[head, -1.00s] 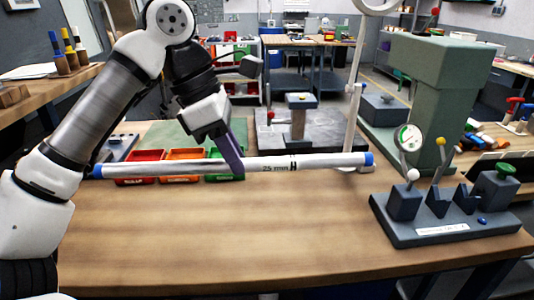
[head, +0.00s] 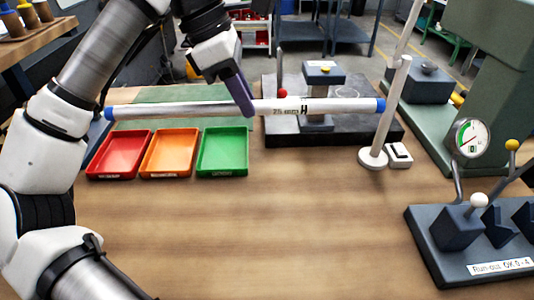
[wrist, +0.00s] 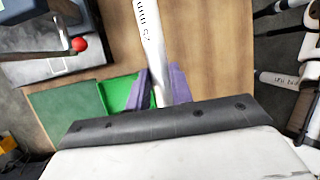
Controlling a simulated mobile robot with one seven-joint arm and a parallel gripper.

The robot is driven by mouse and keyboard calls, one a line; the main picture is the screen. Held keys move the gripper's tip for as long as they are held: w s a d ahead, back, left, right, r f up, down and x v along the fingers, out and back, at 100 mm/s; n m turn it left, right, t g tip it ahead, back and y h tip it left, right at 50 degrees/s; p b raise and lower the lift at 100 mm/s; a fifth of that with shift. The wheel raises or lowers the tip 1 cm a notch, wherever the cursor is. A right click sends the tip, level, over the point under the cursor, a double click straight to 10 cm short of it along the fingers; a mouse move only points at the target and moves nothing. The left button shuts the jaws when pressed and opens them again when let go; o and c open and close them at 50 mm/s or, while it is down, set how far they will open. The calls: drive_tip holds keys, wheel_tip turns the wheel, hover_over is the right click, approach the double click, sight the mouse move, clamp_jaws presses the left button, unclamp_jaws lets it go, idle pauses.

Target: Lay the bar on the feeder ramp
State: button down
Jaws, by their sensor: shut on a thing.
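The bar (head: 200,109) is long, silver and marked 25 mm, with a blue cap at each end. It is held roughly level above the bench, across the head view. My gripper (head: 247,108) is shut on it near its middle. In the wrist view the bar (wrist: 150,40) runs up out of the picture from between the purple fingers of my gripper (wrist: 160,90); its ends are out of that view. I cannot make out a feeder ramp in either view.
Red (head: 119,153), orange (head: 170,152) and green (head: 222,151) trays sit on the bench beneath the bar's left half. A dark plate with a pedestal (head: 319,90) lies behind its right half. A pale upright post (head: 389,110) stands by its right end. A dial-gauge fixture (head: 468,240) is front right. The bench middle is clear.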

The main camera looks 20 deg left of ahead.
drive_tip(key=p, duration=0.3)
approach(257, 192)
drive_tip(key=x, duration=0.5)
drive_tip(key=shift+d+f, duration=0.1)
drive_tip(key=shift+d, duration=0.05)
drive_tip(key=shift+f, duration=0.25)
drive_tip(key=shift+f+b, duration=0.2)
drive_tip(key=shift+b, duration=0.25)
drive_tip(key=c, duration=1.2)
unclamp_jaws()
drive_tip(key=shift+c, duration=0.2)
drive_tip(key=shift+r, duration=0.15)
